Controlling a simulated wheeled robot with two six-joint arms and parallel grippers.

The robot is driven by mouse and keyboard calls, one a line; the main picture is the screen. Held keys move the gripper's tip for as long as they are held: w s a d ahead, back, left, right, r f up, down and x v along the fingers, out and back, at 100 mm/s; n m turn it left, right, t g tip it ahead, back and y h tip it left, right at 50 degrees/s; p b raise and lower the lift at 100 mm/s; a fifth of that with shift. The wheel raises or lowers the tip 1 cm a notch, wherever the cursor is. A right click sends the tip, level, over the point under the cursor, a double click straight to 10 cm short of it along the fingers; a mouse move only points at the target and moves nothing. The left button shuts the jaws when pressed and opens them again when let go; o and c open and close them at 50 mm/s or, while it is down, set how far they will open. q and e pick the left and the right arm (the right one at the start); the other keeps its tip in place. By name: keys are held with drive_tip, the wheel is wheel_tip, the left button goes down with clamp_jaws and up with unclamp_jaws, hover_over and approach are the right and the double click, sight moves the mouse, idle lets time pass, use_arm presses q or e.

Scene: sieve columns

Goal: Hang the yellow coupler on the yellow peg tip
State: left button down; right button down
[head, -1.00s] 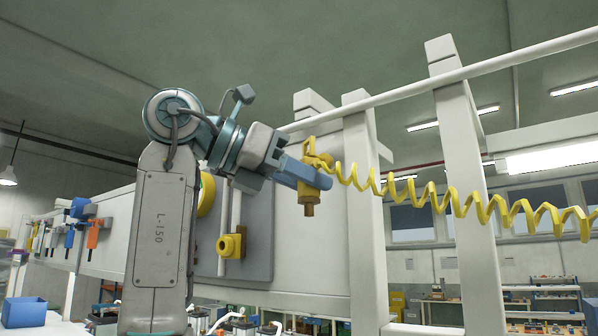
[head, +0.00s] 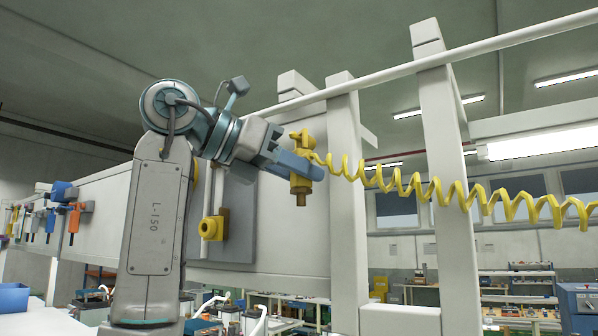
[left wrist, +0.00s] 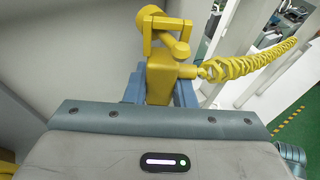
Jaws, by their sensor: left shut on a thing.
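The yellow coupler (head: 300,184) is held in the jaws of my left gripper (head: 308,171), upright, with a brownish nozzle at its lower end. In the left wrist view, the coupler (left wrist: 160,78) stands between the fingers, with an open loop at its top. A yellow coiled hose (head: 405,188) runs from it to the right. A yellow fitting (head: 212,227) with a round front sits on the grey panel, below and left of the gripper; I cannot tell whether it is the yellow peg tip. My right gripper is not in view.
White posts (head: 346,190) and a sloping rail (head: 420,65) stand to the right of the gripper. Blue and orange tools (head: 72,212) hang along the white wall at left. A blue bin (head: 13,297) is at lower left.

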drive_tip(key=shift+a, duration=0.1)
use_arm(q)
drive_tip(key=c, duration=1.1)
unclamp_jaws()
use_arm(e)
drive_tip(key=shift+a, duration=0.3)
use_arm(q)
drive_tip(key=shift+a, duration=0.1)
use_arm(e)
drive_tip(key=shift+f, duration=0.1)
use_arm(q)
drive_tip(key=shift+s+a+b, duration=0.1)
drive_tip(key=shift+a+b, duration=0.15)
drive_tip(key=shift+b, duration=0.05)
drive_tip(key=b+v, duration=0.4)
drive_tip(key=v, duration=0.6)
drive_tip(key=shift+r, duration=0.15)
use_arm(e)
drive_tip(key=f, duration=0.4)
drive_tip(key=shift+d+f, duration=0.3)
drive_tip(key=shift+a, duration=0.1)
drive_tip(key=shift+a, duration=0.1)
